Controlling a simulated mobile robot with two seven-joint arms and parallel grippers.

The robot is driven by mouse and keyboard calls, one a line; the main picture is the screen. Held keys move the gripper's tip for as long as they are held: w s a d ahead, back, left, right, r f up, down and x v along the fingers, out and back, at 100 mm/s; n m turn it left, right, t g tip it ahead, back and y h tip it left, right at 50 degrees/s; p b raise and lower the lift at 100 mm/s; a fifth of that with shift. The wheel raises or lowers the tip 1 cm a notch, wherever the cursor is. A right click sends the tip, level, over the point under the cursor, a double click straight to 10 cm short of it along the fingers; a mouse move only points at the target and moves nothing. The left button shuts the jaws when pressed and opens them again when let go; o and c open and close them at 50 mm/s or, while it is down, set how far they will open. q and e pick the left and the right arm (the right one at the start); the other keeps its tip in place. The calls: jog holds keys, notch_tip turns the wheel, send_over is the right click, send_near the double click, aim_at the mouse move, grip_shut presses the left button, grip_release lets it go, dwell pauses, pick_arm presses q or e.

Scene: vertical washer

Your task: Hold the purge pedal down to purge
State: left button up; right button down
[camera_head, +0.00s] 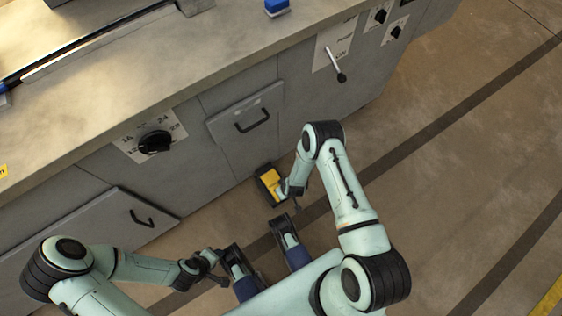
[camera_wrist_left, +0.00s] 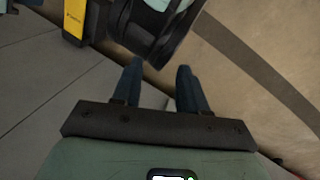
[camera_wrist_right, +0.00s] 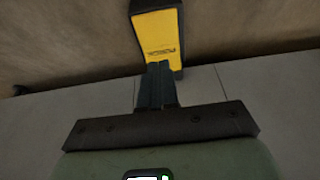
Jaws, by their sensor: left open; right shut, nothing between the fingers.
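The purge pedal (camera_head: 271,179) is a yellow plate in a black housing on the floor at the foot of the grey washer cabinet. My right gripper (camera_head: 284,193) is at the pedal's right side in the head view. In the right wrist view its shut fingers (camera_wrist_right: 158,70) are empty and overlap the near edge of the yellow pedal (camera_wrist_right: 156,35); I cannot tell whether they touch it or whether it is pressed. My left gripper (camera_head: 214,258) is low, apart from the pedal. Its fingers (camera_wrist_left: 160,72) are open and empty; the pedal (camera_wrist_left: 74,16) shows at upper left there.
The cabinet front carries a black rotary knob (camera_head: 155,142), a door with a handle (camera_head: 251,120), a lower left door (camera_head: 95,235) and a lever (camera_head: 338,70). A blue block (camera_head: 277,7) sits on the worktop. The floor to the right is clear.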

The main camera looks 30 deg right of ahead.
jog(key=b, duration=0.3)
send_near(275, 185)
jog(key=s+f, duration=0.2)
jog(key=shift+s+f, duration=0.3)
jog(key=shift+s, duration=0.1)
notch_tip(275, 185, down, 3)
jog(key=shift+b, duration=0.55)
pick_arm(q)
jog(key=w+a+f+y, duration=0.1)
jog(key=w+a+f, duration=0.2)
jog(key=f, duration=0.3)
jog(key=shift+w+a+n+t, duration=0.15)
jog(key=shift+w+n+t, duration=0.15)
jog(key=shift+t, duration=0.1)
pick_arm(e)
jog(key=shift+f, duration=0.3)
